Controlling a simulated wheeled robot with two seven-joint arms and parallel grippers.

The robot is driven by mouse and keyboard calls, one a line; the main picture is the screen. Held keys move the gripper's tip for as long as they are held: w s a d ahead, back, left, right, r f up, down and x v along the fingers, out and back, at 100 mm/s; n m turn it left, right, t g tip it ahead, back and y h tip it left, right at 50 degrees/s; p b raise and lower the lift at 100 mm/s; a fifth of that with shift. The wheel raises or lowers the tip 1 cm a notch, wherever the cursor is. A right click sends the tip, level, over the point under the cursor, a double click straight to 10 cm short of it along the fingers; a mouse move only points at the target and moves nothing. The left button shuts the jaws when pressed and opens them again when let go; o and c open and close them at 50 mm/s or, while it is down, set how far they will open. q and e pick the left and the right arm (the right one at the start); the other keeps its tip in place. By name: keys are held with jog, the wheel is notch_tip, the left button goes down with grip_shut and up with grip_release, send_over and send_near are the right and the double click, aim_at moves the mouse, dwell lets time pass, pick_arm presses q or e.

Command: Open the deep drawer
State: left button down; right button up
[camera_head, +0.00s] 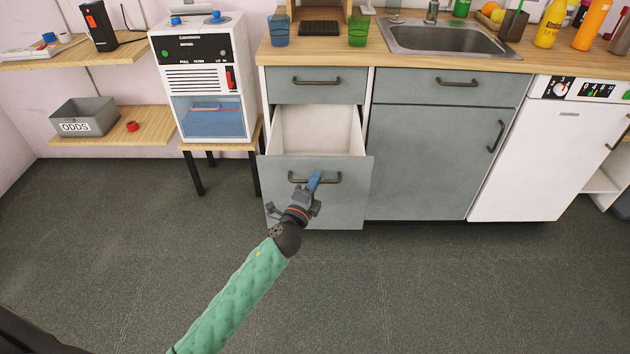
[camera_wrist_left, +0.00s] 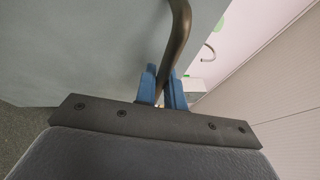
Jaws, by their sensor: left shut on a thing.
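The deep drawer (camera_head: 335,208) is below a shallow drawer in the left part of the grey counter unit. It is pulled out, and its white, empty-looking inside (camera_head: 315,130) shows from above. Its front carries a dark bronze bar handle (camera_head: 333,180). My left gripper (camera_head: 314,181) is at this handle, near the middle of the bar. In the left wrist view, its blue fingers (camera_wrist_left: 163,88) are shut around the handle bar (camera_wrist_left: 180,35). My right gripper is not seen in either view.
The shallow drawer (camera_head: 318,84) above is closed. A grey cupboard door (camera_head: 435,155) and a white appliance (camera_head: 535,160) stand to the right. A small table with a white machine (camera_head: 205,80) stands to the left. The dark floor in front is clear.

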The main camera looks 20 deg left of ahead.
pick_arm(q)
jog(key=c, duration=1.8)
grip_release()
jog(key=shift+s+f, duration=0.1)
